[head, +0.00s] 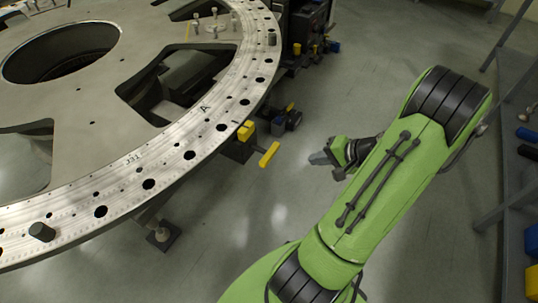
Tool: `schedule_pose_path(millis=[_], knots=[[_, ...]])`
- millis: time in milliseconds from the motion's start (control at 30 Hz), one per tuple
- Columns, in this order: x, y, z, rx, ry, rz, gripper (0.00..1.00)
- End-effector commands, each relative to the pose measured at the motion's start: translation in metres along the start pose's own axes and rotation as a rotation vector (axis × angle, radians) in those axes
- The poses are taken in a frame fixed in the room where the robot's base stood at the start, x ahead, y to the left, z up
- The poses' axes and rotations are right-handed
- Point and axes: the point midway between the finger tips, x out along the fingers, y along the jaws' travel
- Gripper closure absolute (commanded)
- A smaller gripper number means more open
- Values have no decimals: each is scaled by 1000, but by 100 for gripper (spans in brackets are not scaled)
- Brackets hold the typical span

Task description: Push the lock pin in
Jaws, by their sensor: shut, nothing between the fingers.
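The turret plate (120,165), a large grey metal ring with rows of holes, fills the left of the head view. A dark bracket with a yellow block (246,130) and a yellow bar (269,154) is at its near right rim; this looks like the lock pin assembly, but I cannot tell how deep the pin sits. My gripper (318,158) is to the right of the yellow bar, apart from it, shut and empty, pointing left. My green arm covers part of the gripper's body.
Another dark unit with yellow and blue parts (286,118) is behind the bracket. A rack (510,190) stands at the right. The floor between is clear.

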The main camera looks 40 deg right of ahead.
Motion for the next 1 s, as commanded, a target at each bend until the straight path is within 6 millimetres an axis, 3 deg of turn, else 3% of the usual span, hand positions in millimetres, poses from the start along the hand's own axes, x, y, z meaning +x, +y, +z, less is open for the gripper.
schedule_pose_path(millis=[267, 767, 1000], knots=[[4, -1, 1, -2, -3, 2, 100], [107, 1, 2, -4, -8, 3, 100], [128, -25, 2, -5, -3, 4, 100]])
